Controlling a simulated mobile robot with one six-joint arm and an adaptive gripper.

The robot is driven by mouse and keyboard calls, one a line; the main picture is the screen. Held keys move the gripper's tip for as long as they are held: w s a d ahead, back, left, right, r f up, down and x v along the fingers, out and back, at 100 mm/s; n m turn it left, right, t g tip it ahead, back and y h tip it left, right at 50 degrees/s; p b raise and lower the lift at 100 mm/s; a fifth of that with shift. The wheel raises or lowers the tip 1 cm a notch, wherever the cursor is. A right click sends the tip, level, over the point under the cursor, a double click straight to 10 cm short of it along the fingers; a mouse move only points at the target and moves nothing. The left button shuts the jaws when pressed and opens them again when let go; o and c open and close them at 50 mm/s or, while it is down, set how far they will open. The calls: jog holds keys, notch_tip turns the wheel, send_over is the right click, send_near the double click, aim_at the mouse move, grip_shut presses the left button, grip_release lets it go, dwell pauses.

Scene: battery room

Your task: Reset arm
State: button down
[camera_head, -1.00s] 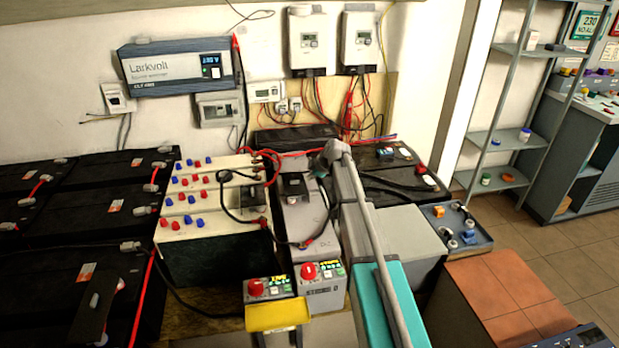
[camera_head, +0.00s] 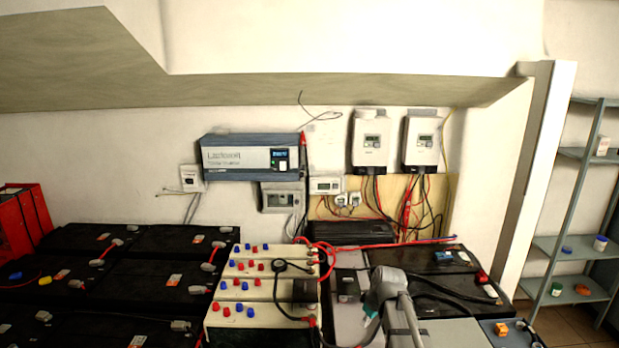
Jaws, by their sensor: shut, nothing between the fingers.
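Part of my grey arm (camera_head: 388,292) rises from the bottom edge, right of centre, with a rounded joint at its top and a link running down out of the picture. It stands in front of the batteries and hides part of them. I do not see my gripper's fingers in this view.
A cream-topped battery bank (camera_head: 262,290) with red and blue caps stands left of my arm. Black batteries (camera_head: 130,270) fill the lower left. An inverter (camera_head: 250,157) and two wall units (camera_head: 371,140) hang behind. A shelf rack (camera_head: 570,245) stands at the right.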

jog(key=s+r+m+g+h+p, duration=0.2)
jog(key=s+m, duration=0.5)
jog(key=s, duration=1)
jog(key=shift+s+d+r+m+p, duration=0.2)
jog(key=shift+r+m+p, duration=0.2)
jog(key=shift+r+p, duration=0.35)
dwell(0.5)
